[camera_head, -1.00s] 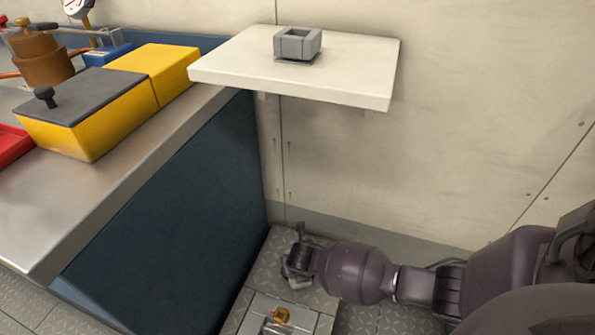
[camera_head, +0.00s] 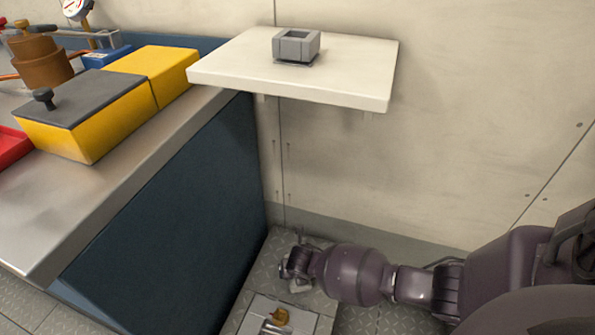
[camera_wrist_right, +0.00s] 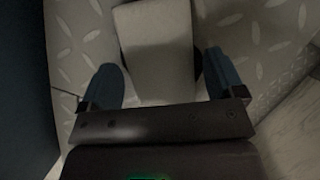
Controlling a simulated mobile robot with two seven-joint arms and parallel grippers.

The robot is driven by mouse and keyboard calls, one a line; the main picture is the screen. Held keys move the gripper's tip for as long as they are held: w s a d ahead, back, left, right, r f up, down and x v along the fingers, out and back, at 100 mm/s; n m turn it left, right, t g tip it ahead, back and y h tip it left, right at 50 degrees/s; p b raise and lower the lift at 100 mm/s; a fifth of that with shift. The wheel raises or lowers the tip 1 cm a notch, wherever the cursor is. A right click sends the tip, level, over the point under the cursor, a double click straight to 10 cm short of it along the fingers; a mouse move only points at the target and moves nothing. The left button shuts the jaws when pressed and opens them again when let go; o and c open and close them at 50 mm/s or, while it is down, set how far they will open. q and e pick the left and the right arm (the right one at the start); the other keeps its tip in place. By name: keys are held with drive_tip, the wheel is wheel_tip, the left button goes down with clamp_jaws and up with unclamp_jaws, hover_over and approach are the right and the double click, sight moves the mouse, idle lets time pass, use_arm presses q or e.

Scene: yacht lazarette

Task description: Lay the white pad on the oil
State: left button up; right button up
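The white pad (camera_wrist_right: 155,50) looks pale grey in the dim right wrist view, lying on or just above the diamond-plate floor. My right gripper (camera_wrist_right: 165,80) is low over the floor, its two blue fingers spread on either side of the pad, with narrow gaps showing. In the head view the right gripper (camera_head: 296,274) is by the wall, and a small pale part of the pad (camera_head: 300,287) shows under it. A dark patch beside the pad's right edge could be oil or shadow; I cannot tell. My left gripper is out of view.
A floor hatch (camera_head: 255,320) with a brass fitting (camera_head: 281,315) lies just in front of the right gripper. A blue cabinet side (camera_head: 165,220) stands to the left. A white shelf (camera_head: 350,75) with a grey block (camera_head: 296,46) juts from the wall above.

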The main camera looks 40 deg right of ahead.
drive_tip(key=shift+o, duration=0.6)
drive_tip(key=shift+r, duration=0.25)
use_arm(q)
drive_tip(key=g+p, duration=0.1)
drive_tip(key=p, duration=0.4)
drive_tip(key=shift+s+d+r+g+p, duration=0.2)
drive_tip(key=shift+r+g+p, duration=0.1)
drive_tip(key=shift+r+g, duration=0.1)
use_arm(e)
drive_tip(key=v, duration=1)
drive_tip(key=shift+s+a+r, duration=0.1)
drive_tip(key=shift+s+r, duration=0.05)
